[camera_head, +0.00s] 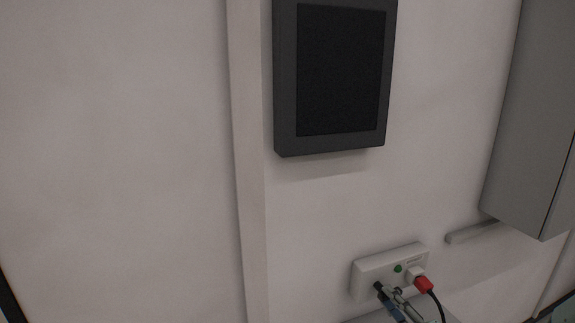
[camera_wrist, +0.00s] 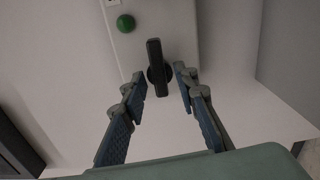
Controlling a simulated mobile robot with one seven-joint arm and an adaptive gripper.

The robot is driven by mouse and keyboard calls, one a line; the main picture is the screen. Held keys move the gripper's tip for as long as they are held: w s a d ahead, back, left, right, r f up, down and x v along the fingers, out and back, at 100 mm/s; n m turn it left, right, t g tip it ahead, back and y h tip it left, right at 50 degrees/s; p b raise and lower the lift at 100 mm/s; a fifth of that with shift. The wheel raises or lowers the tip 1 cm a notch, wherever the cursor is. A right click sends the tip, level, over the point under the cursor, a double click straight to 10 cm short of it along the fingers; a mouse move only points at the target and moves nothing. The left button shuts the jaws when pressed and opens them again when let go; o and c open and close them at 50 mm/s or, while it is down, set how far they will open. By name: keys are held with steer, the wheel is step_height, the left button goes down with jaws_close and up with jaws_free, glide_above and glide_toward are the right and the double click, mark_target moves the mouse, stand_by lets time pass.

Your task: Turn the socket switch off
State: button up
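The socket is a white wall box (camera_head: 367,274) low in the head view; its face fills the top of the wrist view (camera_wrist: 182,25). A black switch knob (camera_wrist: 155,58) sticks out from it, and shows as a small dark spot in the head view (camera_head: 378,286). A round green button or light (camera_wrist: 125,23) is on the same face, also in the head view (camera_head: 398,268). My gripper (camera_wrist: 158,79) is open, its fingers on either side of the knob's near end, with visible gaps. In the head view my gripper (camera_head: 393,293) is at the box's lower edge.
A red plug (camera_head: 423,284) with a black cable sits in the socket box, right beside my gripper. A dark panel (camera_head: 340,70) hangs on the wall above. A grey cabinet (camera_head: 525,120) is at the right. The wall at the left is bare.

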steer(key=shift+p+v, duration=0.75)
steer(key=shift+v, duration=2.2)
steer(key=shift+s, duration=0.1)
